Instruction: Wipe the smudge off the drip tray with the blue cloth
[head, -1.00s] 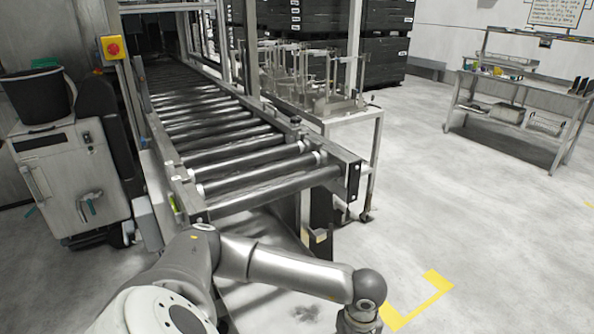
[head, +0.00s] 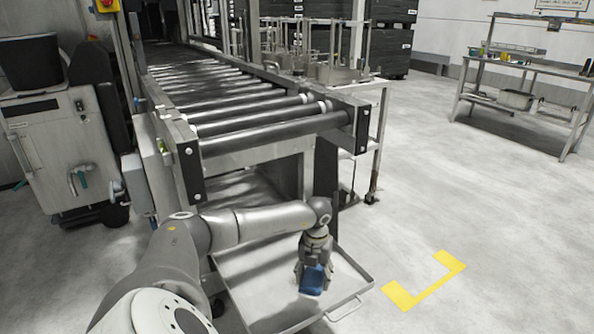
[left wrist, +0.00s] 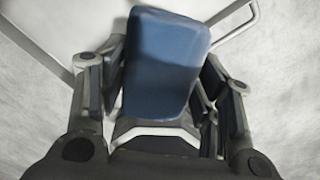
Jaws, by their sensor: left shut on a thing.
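The drip tray (head: 258,292) is a shallow metal tray with a raised rim and a wire handle, below the end of the roller conveyor in the head view. My left gripper (head: 314,268) points down over the tray's right part. It is shut on the blue cloth (head: 313,283), a folded pad. The cloth also shows between the fingers in the left wrist view (left wrist: 165,65). I cannot tell whether the cloth touches the tray. No smudge shows on the visible tray surface; the part under the gripper and cloth is hidden. My right gripper is not in view.
The roller conveyor (head: 250,125) stands behind the tray, its end frame close to my left arm. A grey cabinet (head: 65,150) with a black bucket (head: 28,62) stands at left. A workbench (head: 530,85) is far right. Floor with a yellow corner mark (head: 425,285) is clear.

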